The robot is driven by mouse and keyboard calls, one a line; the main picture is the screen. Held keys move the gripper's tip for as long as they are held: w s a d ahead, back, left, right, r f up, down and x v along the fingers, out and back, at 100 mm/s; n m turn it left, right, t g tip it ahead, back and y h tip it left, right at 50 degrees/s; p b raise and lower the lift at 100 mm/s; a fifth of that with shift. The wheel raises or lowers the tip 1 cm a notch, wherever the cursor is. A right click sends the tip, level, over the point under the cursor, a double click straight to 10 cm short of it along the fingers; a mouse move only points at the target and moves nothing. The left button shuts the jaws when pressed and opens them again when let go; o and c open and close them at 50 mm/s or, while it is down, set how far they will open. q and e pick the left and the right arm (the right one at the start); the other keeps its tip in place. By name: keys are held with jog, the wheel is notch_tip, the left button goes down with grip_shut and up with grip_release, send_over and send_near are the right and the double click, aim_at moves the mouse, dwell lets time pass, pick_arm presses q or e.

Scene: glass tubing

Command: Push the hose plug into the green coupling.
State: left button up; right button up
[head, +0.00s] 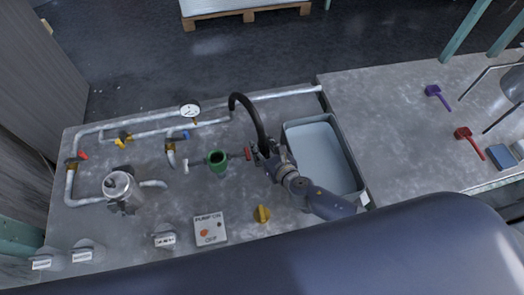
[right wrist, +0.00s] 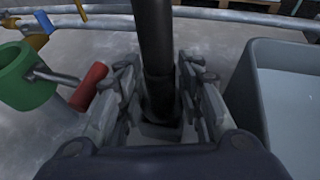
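The green coupling (head: 217,161) stands on the grey bench, left of my right gripper; its open-topped green body also shows at the left of the right wrist view (right wrist: 24,78). The black hose (head: 248,108) arches from the pipework at the back down to my right gripper (head: 262,153). In the right wrist view the hose (right wrist: 155,45) comes down between the fingers of the gripper (right wrist: 158,85), which appear closed around its end. The plug itself is mostly hidden by the fingers. The plug is apart from the coupling. My left gripper is not in view.
A red handle (head: 248,153) lies between coupling and gripper. A grey tray (head: 356,165) stands right of the gripper. A gauge (head: 190,110) and pipes are behind, a yellow knob (head: 262,213) and pump switch box (head: 210,229) in front. A metal vessel (head: 119,186) stands left.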

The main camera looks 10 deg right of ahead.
jog(key=shift+w+f, duration=0.1)
jog(key=shift+w, duration=0.15)
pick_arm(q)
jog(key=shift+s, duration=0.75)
pick_arm(e)
grip_shut()
jog(key=shift+r, duration=0.2)
